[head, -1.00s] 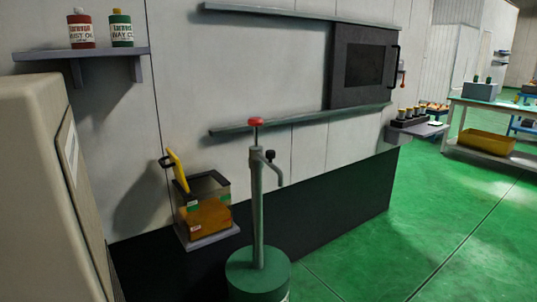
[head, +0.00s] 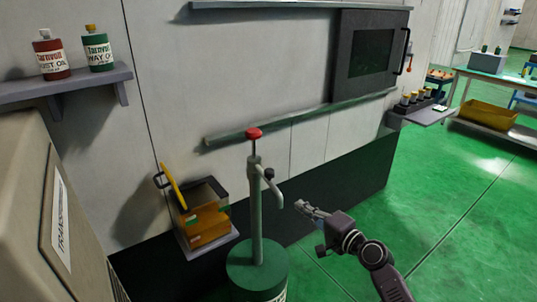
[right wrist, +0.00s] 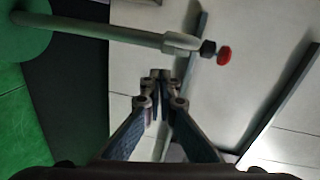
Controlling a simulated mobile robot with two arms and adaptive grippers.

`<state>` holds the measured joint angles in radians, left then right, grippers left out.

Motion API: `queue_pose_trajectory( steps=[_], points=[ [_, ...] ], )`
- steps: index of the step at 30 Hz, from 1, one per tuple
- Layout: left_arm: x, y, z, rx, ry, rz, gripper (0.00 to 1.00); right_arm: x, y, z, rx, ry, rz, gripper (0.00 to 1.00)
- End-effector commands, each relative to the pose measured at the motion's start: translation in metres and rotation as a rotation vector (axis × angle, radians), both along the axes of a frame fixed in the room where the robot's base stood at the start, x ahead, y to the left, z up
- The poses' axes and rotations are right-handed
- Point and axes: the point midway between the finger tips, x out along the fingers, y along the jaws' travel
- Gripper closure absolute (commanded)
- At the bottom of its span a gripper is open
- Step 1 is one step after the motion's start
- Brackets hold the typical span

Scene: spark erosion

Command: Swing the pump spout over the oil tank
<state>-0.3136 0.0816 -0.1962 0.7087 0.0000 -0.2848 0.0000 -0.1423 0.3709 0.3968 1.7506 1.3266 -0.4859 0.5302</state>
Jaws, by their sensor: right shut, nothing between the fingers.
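The green drum pump (head: 257,262) stands in the middle of the head view, with an upright grey pipe and a red knob (head: 254,133) on top. Its curved spout (head: 273,186) points right and down, away from the oil tank. The oil tank (head: 208,222) stands to the left on a small shelf by the machine wall, with amber oil and its yellow lid tilted open. My right gripper (head: 303,207) is shut and empty, to the right of the spout and apart from it. The right wrist view shows its closed fingers (right wrist: 160,80) near the pump pipe (right wrist: 100,31). My left gripper is not in view.
A wall shelf (head: 70,85) with two oil bottles is at upper left, above a beige cabinet (head: 25,190). A dark windowed door (head: 370,57) runs on rails. A small shelf with bottles (head: 425,116) and a workbench (head: 500,85) are at right. Green floor is clear at right.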

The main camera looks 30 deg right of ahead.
Motion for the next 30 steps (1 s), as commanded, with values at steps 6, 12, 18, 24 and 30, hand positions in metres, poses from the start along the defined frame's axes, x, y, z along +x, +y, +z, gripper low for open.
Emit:
queue_pose_trajectory(
  steps=[6,12,18,24,30],
  points=[
    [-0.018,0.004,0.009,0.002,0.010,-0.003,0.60,0.005,-0.028,0.066,0.121,-0.105,-0.051,1.00],
    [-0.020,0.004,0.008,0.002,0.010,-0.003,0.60,0.005,-0.031,0.071,0.137,-0.119,-0.056,1.00],
    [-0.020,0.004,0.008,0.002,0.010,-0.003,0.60,0.005,-0.031,0.071,0.135,-0.118,-0.056,1.00],
    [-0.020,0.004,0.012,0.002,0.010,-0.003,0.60,0.020,-0.031,0.072,0.136,-0.119,-0.056,1.00],
    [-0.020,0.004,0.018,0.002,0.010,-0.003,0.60,0.055,-0.029,0.073,0.135,-0.119,-0.056,1.00]
  ],
)
